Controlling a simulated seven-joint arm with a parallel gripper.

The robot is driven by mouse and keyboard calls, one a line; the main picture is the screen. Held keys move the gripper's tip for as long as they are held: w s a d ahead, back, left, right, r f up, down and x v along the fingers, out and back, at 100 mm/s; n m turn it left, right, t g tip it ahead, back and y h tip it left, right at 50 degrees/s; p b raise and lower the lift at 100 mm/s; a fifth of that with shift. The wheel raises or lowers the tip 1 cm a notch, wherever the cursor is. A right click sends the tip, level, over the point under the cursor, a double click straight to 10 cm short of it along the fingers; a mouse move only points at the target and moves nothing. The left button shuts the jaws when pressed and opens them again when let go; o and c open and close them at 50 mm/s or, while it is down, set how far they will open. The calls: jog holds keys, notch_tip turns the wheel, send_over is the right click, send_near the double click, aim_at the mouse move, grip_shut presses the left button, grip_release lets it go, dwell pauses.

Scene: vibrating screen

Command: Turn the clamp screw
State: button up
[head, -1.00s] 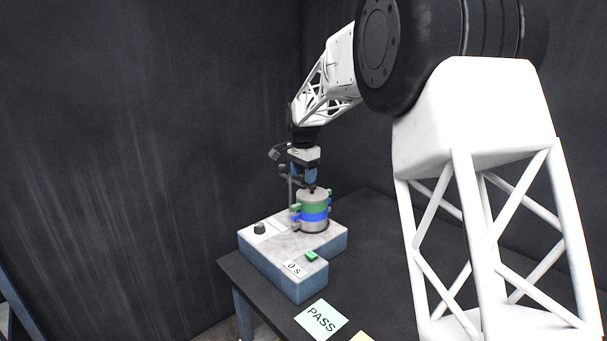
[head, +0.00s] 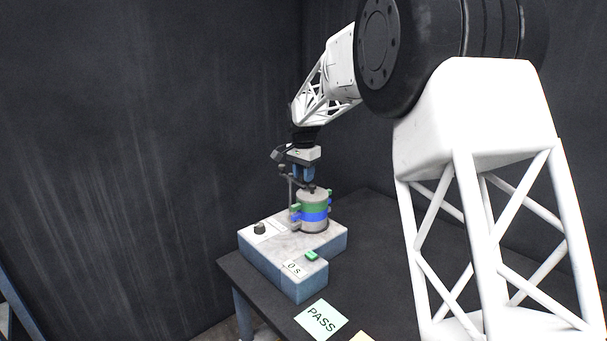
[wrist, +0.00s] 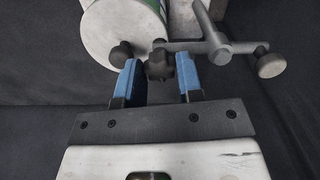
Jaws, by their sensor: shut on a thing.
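The clamp screw (wrist: 159,65) is a dark star-shaped knob at the clamp arm (wrist: 190,46) in the wrist view. My gripper (head: 304,179) points down over the sieve stack (head: 313,208) in the head view. In the wrist view its two blue fingers stand on either side of the clamp screw, and it is shut on that screw. The stack is a grey cylinder with green and blue bands, standing on the shaker base (head: 262,272). In the head view the screw is too small and covered to make out clearly.
The base carries a dark dial (head: 260,228), a green button (head: 311,255) and a "0 s" display (head: 294,268). A PASS card (head: 321,319) lies on the dark table (head: 375,255), which is clear to the right.

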jog(key=n, duration=0.6)
jog(key=shift+n, duration=0.4)
jog(key=n, duration=0.3)
jog(key=shift+n, duration=0.4)
jog(key=n, duration=0.3)
jog(key=shift+n, duration=0.3)
jog(key=n, duration=1.4)
jog(key=o, duration=0.9)
